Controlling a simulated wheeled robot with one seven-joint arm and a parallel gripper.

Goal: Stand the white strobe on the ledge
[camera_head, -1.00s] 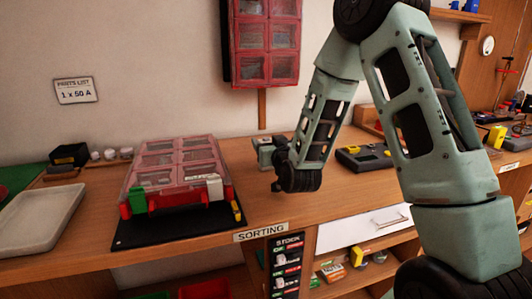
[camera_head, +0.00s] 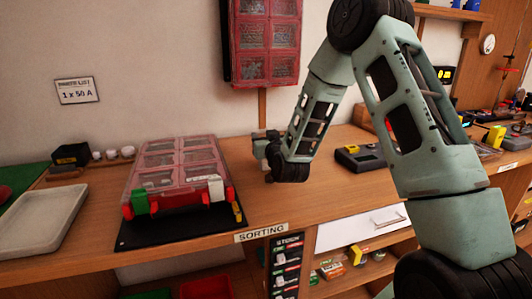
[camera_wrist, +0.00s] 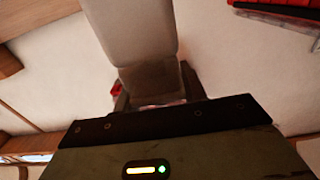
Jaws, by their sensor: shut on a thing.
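My gripper (camera_wrist: 152,95) is shut on a pale, whitish block-like thing, which I take to be the white strobe (camera_wrist: 142,40). In the wrist view it reaches from between the fingers up past the top edge. In the head view, my gripper (camera_head: 264,147) is over the back of the bench near the wall, partly hidden by my wrist. I cannot make out the strobe there. A wooden shelf (camera_head: 440,14) runs along the wall at the upper right. I cannot tell whether it is the ledge.
A red-lidded parts case (camera_head: 178,165) lies on a black mat (camera_head: 150,238), left of my gripper. A pale tray (camera_head: 38,220) is at far left. A red cabinet (camera_head: 266,42) hangs on the wall. A dark grey device (camera_head: 358,158) is on the bench right of my wrist.

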